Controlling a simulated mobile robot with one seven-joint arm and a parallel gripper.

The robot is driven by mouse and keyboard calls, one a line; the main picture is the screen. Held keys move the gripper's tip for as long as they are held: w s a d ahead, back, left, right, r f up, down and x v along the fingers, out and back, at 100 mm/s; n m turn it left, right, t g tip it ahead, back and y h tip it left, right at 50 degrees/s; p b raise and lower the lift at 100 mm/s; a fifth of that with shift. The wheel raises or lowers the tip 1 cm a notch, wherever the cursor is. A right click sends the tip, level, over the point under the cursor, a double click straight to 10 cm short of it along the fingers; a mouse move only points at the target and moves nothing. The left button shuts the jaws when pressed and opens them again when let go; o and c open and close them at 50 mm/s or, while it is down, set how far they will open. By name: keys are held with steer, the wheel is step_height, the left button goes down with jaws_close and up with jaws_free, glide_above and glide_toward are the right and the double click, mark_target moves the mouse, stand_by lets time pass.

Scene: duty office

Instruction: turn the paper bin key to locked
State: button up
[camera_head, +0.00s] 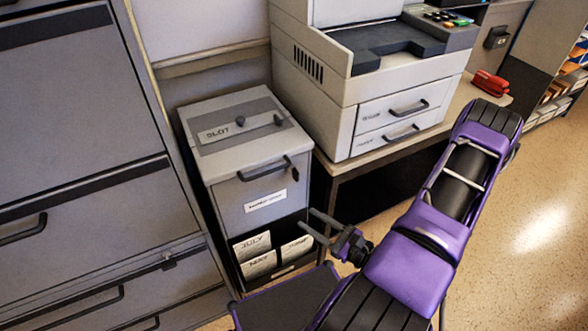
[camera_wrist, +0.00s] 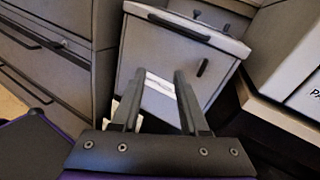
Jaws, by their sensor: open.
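The paper bin (camera_head: 240,190) is a grey cabinet with a lid marked SLOT, a dark bar handle (camera_head: 265,169) and a white front label (camera_head: 265,201). A small dark upright piece on its front right looks like the key (camera_head: 295,174). It also shows in the wrist view, where the key (camera_wrist: 203,67) is nearly upright, leaning slightly. I cannot read any lock marking. My gripper (camera_head: 308,220) is open and empty, below and in front of the key, apart from it. In the wrist view my gripper (camera_wrist: 159,74) points at the bin front, with the key beyond and right of the right finger.
Papers marked JULY (camera_head: 252,246) stand in the bin's open lower front. Grey drawer cabinets (camera_head: 90,150) stand close on the left. A printer (camera_head: 370,80) sits on a desk (camera_head: 345,168) close on the right, with a red stapler (camera_head: 490,83). Floor (camera_head: 520,230) is free at right.

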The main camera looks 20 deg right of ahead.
mark_target(298, 174)
steer(key=w+d+m+h, duration=0.1)
steer(key=w+m+h, duration=0.1)
steer(key=w, duration=0.4)
steer(key=w+d+m+t+h, duration=0.1)
steer(key=w+m+h, duration=0.1)
steer(key=w, duration=0.4)
steer(key=w+d+m+t+h, duration=0.1)
steer(key=w+m+h, duration=0.1)
steer(key=w, duration=0.4)
steer(key=shift+d+m+h+b, duration=0.2)
steer(key=shift+m+h+b, duration=0.15)
steer(key=shift+m+h, duration=0.05)
jaws_close()
